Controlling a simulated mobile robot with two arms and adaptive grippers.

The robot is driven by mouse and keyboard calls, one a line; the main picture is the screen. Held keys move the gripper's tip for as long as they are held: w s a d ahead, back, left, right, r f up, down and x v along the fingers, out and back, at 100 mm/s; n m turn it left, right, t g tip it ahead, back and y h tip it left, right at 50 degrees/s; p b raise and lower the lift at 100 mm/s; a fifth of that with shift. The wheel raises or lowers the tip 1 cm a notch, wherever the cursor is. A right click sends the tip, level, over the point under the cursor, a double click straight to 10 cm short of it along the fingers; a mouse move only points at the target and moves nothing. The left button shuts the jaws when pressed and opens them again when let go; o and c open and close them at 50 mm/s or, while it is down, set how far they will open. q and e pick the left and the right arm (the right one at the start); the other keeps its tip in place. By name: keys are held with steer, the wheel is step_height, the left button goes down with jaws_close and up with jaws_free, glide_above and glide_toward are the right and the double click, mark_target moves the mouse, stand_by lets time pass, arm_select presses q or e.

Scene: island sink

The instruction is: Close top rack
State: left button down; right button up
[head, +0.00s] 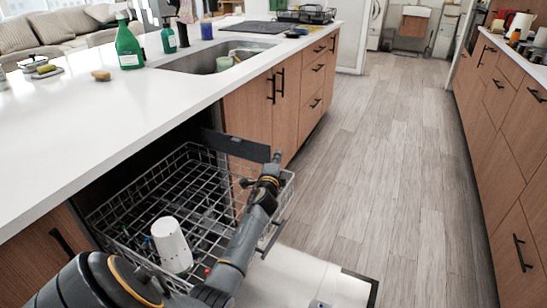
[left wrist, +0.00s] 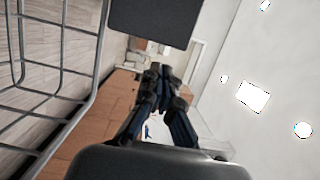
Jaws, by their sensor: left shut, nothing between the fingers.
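The top rack (head: 152,188) is a grey wire basket pulled out from under the white counter. A white cup-shaped item (head: 172,245) stands in it. My left arm crosses over the near right part of the rack and hides some of it. My left gripper (head: 276,157) is at the rack's outer right end, shut and empty. I cannot tell whether it touches the wires. In the left wrist view its fingers (left wrist: 157,72) are together, and rack wires (left wrist: 60,70) show at left. My right gripper is not in view.
The open dishwasher door (head: 315,275) lies low below the rack. The counter (head: 120,95) runs above, with a sink (head: 205,62) and a green bottle (head: 128,48). Wooden cabinets (head: 250,108) stand beyond the rack. The floor aisle (head: 390,160) is clear.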

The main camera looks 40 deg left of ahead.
arm_select(q)
steer(key=shift+s+a, duration=0.25)
steer(key=shift+a, duration=0.5)
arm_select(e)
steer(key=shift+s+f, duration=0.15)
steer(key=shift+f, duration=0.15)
arm_select(q)
steer(key=shift+a, duration=0.15)
